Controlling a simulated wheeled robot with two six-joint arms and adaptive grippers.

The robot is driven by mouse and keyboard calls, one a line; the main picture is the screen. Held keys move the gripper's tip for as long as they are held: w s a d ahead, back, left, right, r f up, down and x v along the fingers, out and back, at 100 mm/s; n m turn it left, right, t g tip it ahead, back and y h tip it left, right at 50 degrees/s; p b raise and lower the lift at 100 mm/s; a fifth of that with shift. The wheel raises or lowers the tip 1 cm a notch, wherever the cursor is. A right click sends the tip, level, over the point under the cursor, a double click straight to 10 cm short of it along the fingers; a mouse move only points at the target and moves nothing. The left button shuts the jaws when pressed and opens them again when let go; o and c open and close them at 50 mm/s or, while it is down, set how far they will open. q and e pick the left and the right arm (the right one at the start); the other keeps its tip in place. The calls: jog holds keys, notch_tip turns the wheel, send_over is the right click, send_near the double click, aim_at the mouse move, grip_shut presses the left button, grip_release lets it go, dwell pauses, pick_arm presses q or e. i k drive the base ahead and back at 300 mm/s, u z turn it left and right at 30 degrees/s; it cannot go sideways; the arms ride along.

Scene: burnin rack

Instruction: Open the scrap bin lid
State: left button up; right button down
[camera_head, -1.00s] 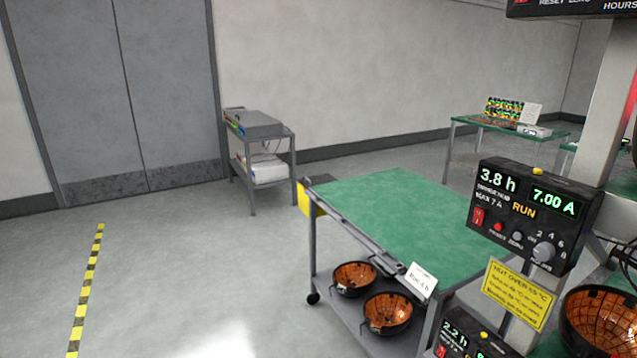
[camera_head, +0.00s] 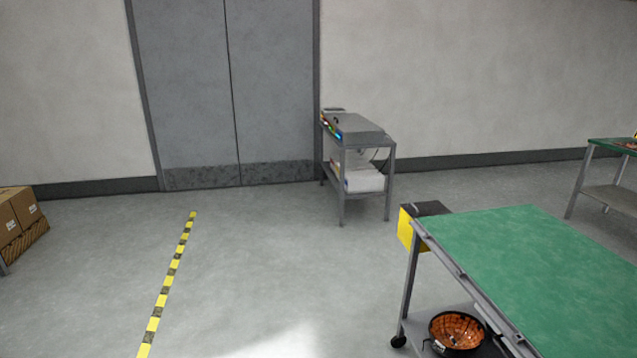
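A small yellow box with a dark flat top (camera_head: 427,208) is fixed at the far left corner of the green-topped cart. It looks like the scrap bin, and its top appears to lie closed. A small light piece, perhaps a handle, shows on the top. No label can be read on it. Neither of my grippers is in this view.
The green-topped cart (camera_head: 540,262) fills the lower right, with an orange-lined black bowl (camera_head: 457,332) on its lower shelf. A grey trolley (camera_head: 358,150) stands by the double door (camera_head: 230,90). Cardboard boxes (camera_head: 20,215) are at left. Floor around the striped tape (camera_head: 172,275) is clear.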

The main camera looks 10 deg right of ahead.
aim_at(428, 208)
jog(key=u, duration=0.1)
jog(key=i, duration=1.75)
jog(key=z, duration=0.6)
jog(key=i, duration=1)
jog(key=z, duration=0.75)
